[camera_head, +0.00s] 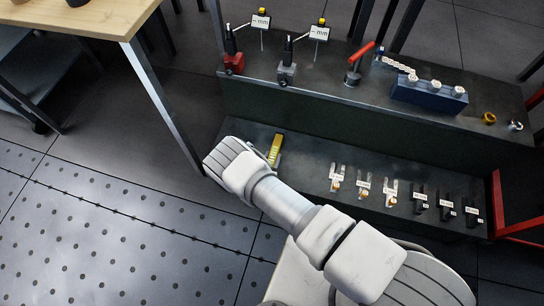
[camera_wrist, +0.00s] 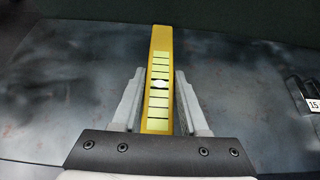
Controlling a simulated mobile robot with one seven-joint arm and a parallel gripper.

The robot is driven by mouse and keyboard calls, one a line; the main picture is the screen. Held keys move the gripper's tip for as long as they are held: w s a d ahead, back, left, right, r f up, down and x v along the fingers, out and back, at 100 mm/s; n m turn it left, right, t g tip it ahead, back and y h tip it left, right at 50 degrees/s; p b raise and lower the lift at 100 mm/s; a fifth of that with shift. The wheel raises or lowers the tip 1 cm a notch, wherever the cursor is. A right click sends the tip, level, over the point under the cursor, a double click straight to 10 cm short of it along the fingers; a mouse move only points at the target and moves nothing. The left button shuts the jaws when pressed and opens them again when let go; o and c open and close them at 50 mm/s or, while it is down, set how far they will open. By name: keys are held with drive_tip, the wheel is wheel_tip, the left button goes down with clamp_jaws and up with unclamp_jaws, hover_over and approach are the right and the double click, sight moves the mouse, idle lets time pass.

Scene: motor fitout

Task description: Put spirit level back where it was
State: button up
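The spirit level (camera_head: 275,149) is a slim yellow bar on the left part of the lower dark shelf. In the wrist view the spirit level (camera_wrist: 161,45) points away from me, with a row of pale yellow segments and a bright spot at its middle. My gripper (camera_wrist: 160,74) has one finger on each side of it. Narrow gaps show between the fingers and the bar, so the gripper looks open around it. In the head view my arm covers the fingers and the near end of the level.
Several small labelled parts (camera_head: 390,192) stand in a row along the lower shelf to the right. The upper shelf (camera_head: 325,75) holds gauges on stands, a red-handled clamp (camera_head: 358,65) and a blue block (camera_head: 429,95). A wooden-topped table (camera_head: 90,15) stands at left.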

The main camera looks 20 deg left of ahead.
drive_tip(key=o, duration=0.3)
drive_tip(key=shift+o, duration=0.2)
drive_tip(key=shift+r, duration=0.25)
drive_tip(key=p+v, duration=0.4)
drive_tip(key=v, duration=0.8)
drive_tip(key=shift+d+f, duration=0.1)
